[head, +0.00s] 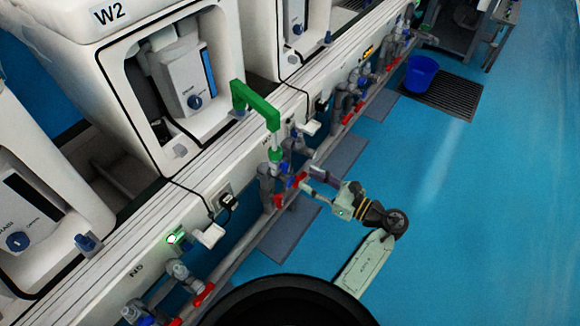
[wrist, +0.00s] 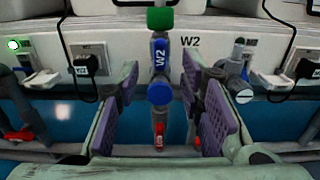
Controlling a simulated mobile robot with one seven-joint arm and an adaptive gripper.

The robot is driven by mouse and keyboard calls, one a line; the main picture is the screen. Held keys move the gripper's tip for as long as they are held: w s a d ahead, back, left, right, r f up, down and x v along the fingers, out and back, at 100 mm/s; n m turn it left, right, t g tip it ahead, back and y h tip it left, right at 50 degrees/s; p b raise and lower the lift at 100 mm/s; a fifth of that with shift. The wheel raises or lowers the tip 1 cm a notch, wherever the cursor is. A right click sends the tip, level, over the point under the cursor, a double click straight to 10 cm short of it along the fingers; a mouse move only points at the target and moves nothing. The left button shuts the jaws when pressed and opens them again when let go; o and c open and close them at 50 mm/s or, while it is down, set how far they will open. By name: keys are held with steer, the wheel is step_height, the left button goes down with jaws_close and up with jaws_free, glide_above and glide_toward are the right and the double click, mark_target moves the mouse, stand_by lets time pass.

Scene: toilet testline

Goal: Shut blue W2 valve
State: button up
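My gripper (wrist: 160,82) is open, with one purple-padded finger on each side of the valve in the picture. I see gaps between the pads and the knob, and nothing is held. In the head view my gripper (head: 308,181) is at the pipework under the green pipe (head: 257,104); the valve is small and partly hidden there.
A red handle (wrist: 158,136) hangs below the blue knob. A grey-and-blue valve (wrist: 240,88) stands to the right. Plugs with black cables (wrist: 88,64) are on the white panel. The blue floor (head: 440,200) is open to the right; a blue bucket (head: 421,74) stands farther back.

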mark_target(289, 167)
steer(key=p+x, duration=0.1)
steer(key=x, duration=0.7)
steer(key=shift+d, duration=0.1)
steer(key=shift+r, duration=0.1)
jaws_close()
